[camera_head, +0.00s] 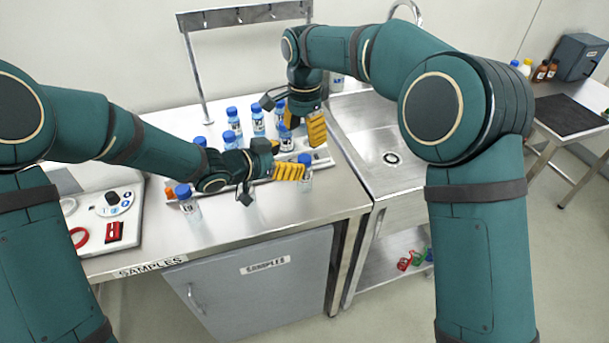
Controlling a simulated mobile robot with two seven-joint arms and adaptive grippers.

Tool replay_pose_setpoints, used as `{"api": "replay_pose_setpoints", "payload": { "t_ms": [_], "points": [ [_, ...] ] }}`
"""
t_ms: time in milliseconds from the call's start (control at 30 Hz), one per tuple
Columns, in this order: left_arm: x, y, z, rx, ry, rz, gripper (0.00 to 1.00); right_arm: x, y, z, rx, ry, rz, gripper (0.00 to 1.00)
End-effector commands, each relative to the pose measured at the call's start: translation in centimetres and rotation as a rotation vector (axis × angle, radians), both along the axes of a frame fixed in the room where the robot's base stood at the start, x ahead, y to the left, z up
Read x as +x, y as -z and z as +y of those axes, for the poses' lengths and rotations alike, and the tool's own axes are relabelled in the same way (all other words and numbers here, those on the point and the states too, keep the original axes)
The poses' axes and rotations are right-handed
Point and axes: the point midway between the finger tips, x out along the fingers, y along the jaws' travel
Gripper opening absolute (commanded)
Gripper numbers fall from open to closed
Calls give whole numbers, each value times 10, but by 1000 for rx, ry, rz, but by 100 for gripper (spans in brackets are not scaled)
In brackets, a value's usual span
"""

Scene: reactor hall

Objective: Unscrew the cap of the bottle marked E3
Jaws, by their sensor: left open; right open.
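Several clear bottles with blue caps and white labels stand on the steel bench; the labels are too small to read, so I cannot tell which is E3. My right gripper (293,118) points down, open, with a capped bottle (286,140) just below and between its fingers; I cannot tell whether they touch it. My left gripper (270,184) is open and lies low over the bench. Its yellow-padded finger is beside another capped bottle (305,176), partly hidden behind it. A further bottle (188,203) stands at the front left, and others (258,122) stand at the back.
The bench (245,222) has a "SAMPLES" label on its front edge. A metal rack (245,17) rises behind the bottles. A steel sink (385,145) lies to the right. Bare bench lies in front of the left gripper.

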Motion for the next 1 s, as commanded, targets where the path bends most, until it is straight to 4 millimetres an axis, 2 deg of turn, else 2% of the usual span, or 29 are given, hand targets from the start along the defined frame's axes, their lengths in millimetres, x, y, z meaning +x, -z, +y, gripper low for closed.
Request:
{"api": "replay_pose_setpoints", "payload": {
  "t_ms": [33, 267, 400, 600, 800, 1000],
  "points": [
    [0, 11, -1, 0, 1, 6, 77, 0, 0, 0, 0, 0, 0, 62],
    [-1, 53, 0, 2, 0, 6, 77, 0, 1, 0, 0, 0, 0, 62],
    [16, 60, -22, 2, 5, 0, 77, 0, 1, 0, 0, 0, 0, 62],
    [33, 71, -42, 2, 2, -1, 77, 0, 1, 0, 0, 0, 0, 62],
    [42, 76, -53, 2, 0, 1, 77, 0, 1, 0, 0, 0, 0, 62],
    [43, 77, -54, 2, -1, 0, 77, 0, 1, 0, 0, 0, 0, 62]
  ]
}}
